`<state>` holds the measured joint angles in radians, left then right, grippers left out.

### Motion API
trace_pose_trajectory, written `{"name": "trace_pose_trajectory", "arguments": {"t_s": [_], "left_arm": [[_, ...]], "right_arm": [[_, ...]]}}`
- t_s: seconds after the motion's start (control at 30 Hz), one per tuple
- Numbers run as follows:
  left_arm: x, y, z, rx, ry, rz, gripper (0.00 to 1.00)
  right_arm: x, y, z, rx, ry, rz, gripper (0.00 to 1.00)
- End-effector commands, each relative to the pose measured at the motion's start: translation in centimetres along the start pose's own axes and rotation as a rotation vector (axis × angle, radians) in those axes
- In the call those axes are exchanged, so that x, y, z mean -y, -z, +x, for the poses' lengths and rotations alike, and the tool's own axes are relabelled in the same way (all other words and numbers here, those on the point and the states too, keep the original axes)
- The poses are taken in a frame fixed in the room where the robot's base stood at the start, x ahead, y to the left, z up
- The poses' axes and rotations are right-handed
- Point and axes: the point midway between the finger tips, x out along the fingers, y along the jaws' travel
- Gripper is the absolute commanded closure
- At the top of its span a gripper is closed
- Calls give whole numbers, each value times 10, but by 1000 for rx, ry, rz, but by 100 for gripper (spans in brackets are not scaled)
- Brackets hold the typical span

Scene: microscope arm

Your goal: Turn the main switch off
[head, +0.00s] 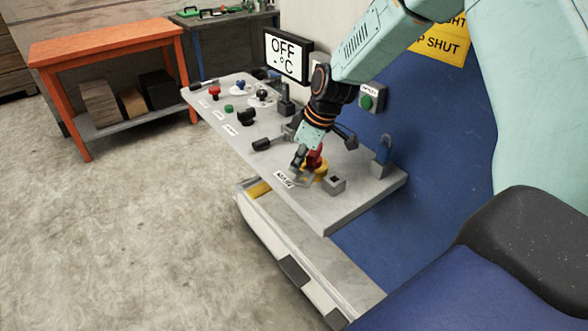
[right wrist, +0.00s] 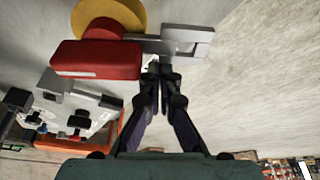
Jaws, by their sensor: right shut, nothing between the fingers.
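The main switch is a red handle (head: 315,157) on a yellow round plate (head: 319,174), near the close end of the grey panel. In the right wrist view the red handle (right wrist: 95,60) lies left of the fingertips, with part of the yellow plate (right wrist: 100,12) behind it. My right gripper (head: 297,170) is shut and empty, right beside the handle. In the right wrist view its closed fingertips (right wrist: 161,68) are near a grey bracket (right wrist: 188,42); I cannot tell whether they touch it. My left gripper is in neither view.
The grey panel (head: 365,189) carries several knobs, levers and labels. A display (head: 288,55) reading "OFF" stands behind it, and a green button box (head: 369,97) is on the wall. An orange bench (head: 107,42) is at the left. The floor at the left is clear.

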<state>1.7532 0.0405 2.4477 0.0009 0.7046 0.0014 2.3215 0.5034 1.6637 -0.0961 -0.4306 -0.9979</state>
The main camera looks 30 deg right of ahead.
Motion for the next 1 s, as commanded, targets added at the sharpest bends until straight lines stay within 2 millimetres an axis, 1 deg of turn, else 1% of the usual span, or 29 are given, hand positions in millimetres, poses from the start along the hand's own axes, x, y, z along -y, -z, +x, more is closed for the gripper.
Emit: {"name": "trace_pose_trajectory", "arguments": {"t_s": [0.03, 0.33, 0.8, 1.0], "left_arm": [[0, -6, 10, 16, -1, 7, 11], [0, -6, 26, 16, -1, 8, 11], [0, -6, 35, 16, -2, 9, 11], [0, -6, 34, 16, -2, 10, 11]], "right_arm": [[1, -3, 3, -3, 14, -39, 100], [6, -18, -4, -2, 108, -308, 100], [5, -40, -13, 0, 247, -706, 100], [3, -47, -17, -1, 284, -809, 100]]}}
